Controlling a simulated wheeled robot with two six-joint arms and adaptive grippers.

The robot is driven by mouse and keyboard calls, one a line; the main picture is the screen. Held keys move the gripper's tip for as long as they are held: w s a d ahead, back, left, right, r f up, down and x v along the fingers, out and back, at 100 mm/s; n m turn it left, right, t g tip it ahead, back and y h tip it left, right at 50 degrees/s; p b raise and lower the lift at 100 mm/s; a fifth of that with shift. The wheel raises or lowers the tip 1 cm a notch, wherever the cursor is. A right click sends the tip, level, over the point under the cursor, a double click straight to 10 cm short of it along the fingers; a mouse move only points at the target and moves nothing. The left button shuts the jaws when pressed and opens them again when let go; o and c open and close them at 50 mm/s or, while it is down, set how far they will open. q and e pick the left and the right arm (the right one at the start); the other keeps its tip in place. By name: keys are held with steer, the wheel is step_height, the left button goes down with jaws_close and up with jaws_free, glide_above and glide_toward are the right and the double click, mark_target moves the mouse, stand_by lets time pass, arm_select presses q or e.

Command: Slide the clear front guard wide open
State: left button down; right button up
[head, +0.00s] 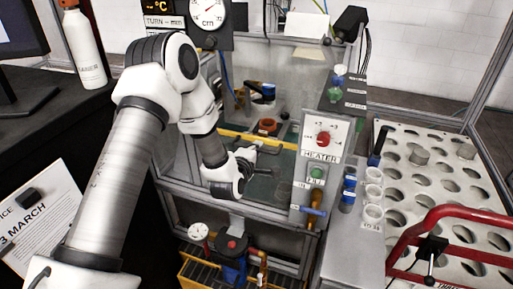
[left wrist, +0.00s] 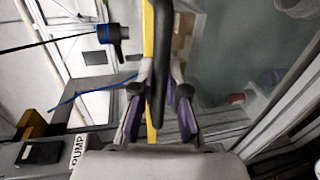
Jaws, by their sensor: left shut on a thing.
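The clear front guard shows as a greenish see-through panel (head: 262,188) on the front of the grey-framed machine, with a yellow strip (head: 284,145) along its upper edge. In the left wrist view the yellow strip (left wrist: 149,30) runs past a dark bar handle (left wrist: 158,75). My left gripper (head: 256,158) is at this strip, in front of the machine. In the left wrist view its fingers (left wrist: 160,103) lie on both sides of the handle, shut on it. The wrist hides part of the panel in the head view. My right gripper is not in view.
A heater control box (head: 321,140) stands close right of the guard. An orange cup (head: 267,126) is inside the machine. A pump with a red knob (head: 232,243) sits below. A tray with round holes (head: 440,185) and a red tubular handle (head: 440,222) are at right.

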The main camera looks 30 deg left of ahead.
arm_select(q)
steer(key=b, duration=1.9)
glide_toward(261, 197)
steer(key=x, duration=0.5)
steer(key=shift+w+a+f, duration=0.1)
steer(key=shift+f, duration=0.1)
steer(key=c, duration=1.2)
jaws_free()
steer(key=shift+r, duration=0.1)
steer(key=v, duration=1.2)
